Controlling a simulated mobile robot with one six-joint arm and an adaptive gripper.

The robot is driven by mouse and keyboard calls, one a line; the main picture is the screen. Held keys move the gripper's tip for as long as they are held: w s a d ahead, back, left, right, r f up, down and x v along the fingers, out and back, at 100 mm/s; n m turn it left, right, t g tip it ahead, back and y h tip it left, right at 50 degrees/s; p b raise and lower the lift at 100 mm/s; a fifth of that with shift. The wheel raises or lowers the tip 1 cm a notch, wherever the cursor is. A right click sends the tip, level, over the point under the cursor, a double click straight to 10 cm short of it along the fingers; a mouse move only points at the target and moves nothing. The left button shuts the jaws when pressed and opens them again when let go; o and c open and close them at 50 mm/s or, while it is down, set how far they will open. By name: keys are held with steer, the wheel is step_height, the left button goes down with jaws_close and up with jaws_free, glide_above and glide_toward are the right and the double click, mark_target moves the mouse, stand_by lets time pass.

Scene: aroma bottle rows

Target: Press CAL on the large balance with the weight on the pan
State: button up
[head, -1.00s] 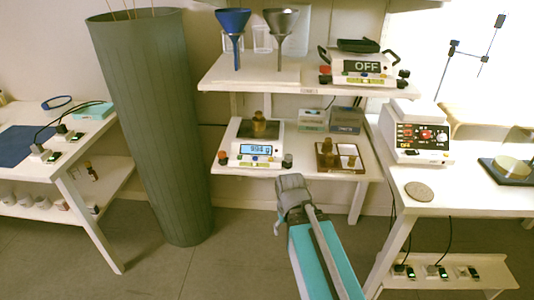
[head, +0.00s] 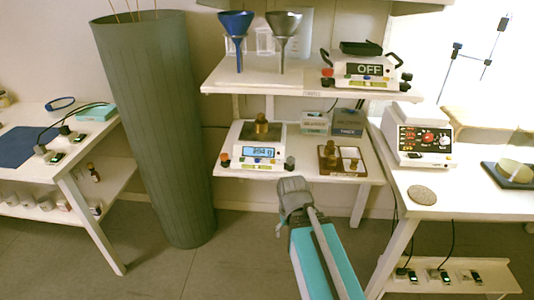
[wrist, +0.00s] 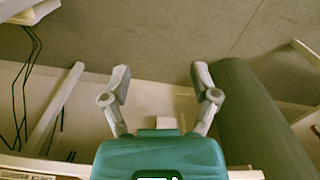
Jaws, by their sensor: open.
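The large balance (head: 256,150) stands on the lower shelf in the head view, with its lit display (head: 261,152) facing me. The digits look like 894 g but are blurred. A brass weight (head: 261,125) stands upright on its pan. Small coloured buttons (head: 252,163) run along the front edge; I cannot read which is CAL. My gripper (wrist: 163,82) is open and empty in the wrist view, its two fingers wide apart. In the head view my arm's end is below and right of the balance, in front of the shelf and apart from it.
A weight box (head: 340,160) and small cartons (head: 346,122) share the lower shelf. A second balance reading OFF (head: 365,70) and two funnels (head: 236,25) are above. A tall green column (head: 155,130) stands left. A hotplate-like device (head: 424,135) is on the right table.

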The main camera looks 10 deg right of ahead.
steer(key=shift+c, duration=0.2)
jaws_close()
stand_by(0.3)
stand_by(1.2)
